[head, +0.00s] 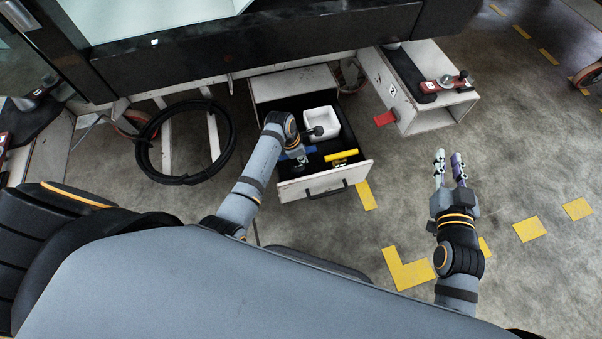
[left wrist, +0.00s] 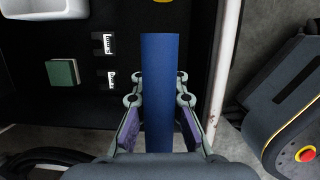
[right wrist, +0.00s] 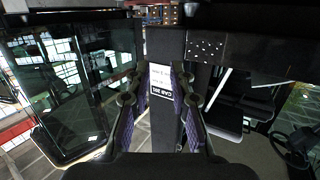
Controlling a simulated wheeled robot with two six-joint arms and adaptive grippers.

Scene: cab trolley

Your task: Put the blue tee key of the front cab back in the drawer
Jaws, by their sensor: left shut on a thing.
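The blue tee key shows as a blue bar (left wrist: 161,85) between the fingers of my left gripper (left wrist: 158,98) in the left wrist view. The gripper is shut on it. In the head view my left gripper (head: 300,161) is over the left part of the open drawer (head: 324,182), and some blue of the key (head: 311,149) shows beside it. The key's lower end is hidden, so I cannot tell whether it touches the drawer floor. My right gripper (head: 450,168) is open and empty over the floor, right of the drawer.
The drawer holds a white tray (head: 333,119), a yellow item (head: 341,155) and a green block (left wrist: 62,73). A black hose coil (head: 149,165) hangs at left.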

